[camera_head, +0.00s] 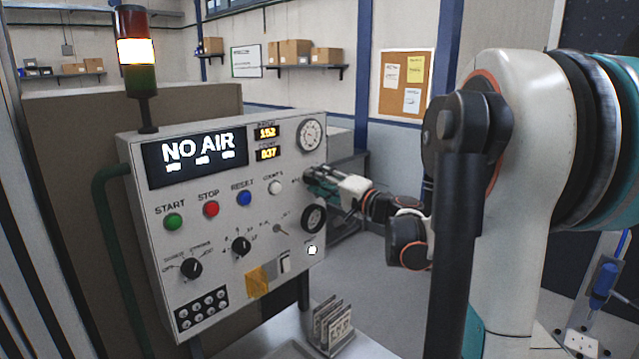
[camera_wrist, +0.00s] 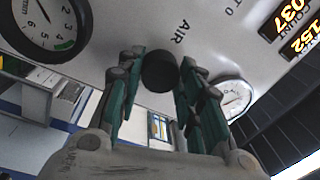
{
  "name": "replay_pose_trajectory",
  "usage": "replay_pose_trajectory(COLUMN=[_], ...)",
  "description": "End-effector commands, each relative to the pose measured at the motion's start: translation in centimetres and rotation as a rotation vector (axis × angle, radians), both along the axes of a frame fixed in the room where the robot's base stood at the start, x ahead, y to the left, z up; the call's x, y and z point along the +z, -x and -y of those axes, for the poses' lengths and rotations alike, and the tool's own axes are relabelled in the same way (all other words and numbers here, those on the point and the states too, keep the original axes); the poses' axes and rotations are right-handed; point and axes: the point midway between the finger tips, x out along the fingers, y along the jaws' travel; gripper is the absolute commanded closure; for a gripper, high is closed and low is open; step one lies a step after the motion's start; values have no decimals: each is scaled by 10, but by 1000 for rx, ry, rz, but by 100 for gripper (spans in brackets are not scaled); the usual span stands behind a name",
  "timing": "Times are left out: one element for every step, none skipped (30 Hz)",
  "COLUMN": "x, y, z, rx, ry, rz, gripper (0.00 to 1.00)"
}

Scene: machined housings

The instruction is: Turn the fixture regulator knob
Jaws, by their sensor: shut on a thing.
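The fixture regulator knob (camera_wrist: 160,72) is a round black knob on the grey control panel (camera_head: 140,225), beside the printed word AIR. In the wrist view it sits between the teal fingers of my gripper (camera_wrist: 160,66), which is shut on it. The panel's display (camera_head: 197,152) reads NO AIR. A round pressure gauge (camera_head: 309,134) is above the gripper and also shows in the wrist view (camera_wrist: 234,97).
A black-rimmed dial (camera_head: 314,218) is just below my gripper. START, STOP and RESET buttons (camera_head: 211,209) and black selector knobs (camera_head: 241,246) are to the left. A signal tower (camera_head: 137,52) with its middle section lit stands on top. A rack of plates (camera_head: 332,326) is below.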

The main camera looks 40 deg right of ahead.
Motion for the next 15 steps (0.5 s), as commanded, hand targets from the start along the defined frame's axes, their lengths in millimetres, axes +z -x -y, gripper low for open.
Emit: replay_pose_trajectory(x=[-2, -2, -2, -2, -2, -2, -2, -2, -2, -2, -2, -2, -2, -2, -2], y=[0, 0, 0, 0, 0, 0, 0, 0, 0, 0, 0, 0, 0, 0, 0], z=[0, 0, 0, 0, 0, 0, 0, 0, 0, 0, 0, 0, 0, 0, 0], rx=[1, 1, 2, 2, 1, 1, 1, 1, 1, 1, 1, 1, 2, 2, 1], ry=[42, 67, 99, 122, 143, 171, 191, 209, 233, 250, 265, 284, 295, 306, 321], rz=[4, 7, 12, 15, 18, 21, 24, 27, 30, 32, 34, 37, 39, 40, 42], gripper=[90, 90, 90, 90, 90, 90, 90, 90, 90, 90, 90, 90, 90, 90, 90])
